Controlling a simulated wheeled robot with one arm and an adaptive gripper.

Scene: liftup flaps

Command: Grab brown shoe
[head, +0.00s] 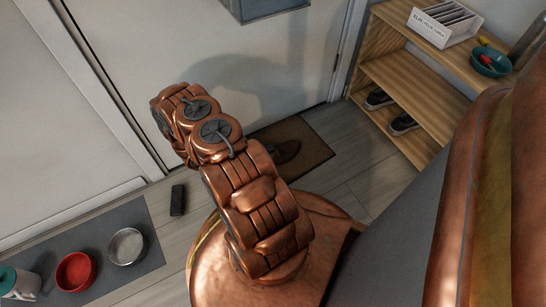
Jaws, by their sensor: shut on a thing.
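A brown shoe (287,151) shows on or just above the brown doormat (316,150) in front of the door. Part of it is hidden behind my copper arm, so I cannot tell whether it touches the mat. My arm rises in the middle of the view and bends at its upper joints. My gripper is not visible; it may be hidden behind the arm. I cannot see any contact between gripper and shoe.
A wooden shelf (408,78) at the right holds dark shoes (402,124), a white box (446,22) and a teal bowl (490,62). At lower left, a grey mat (135,212) bears a red bowl (75,271) and a metal bowl (127,246). A black object (178,200) lies nearby.

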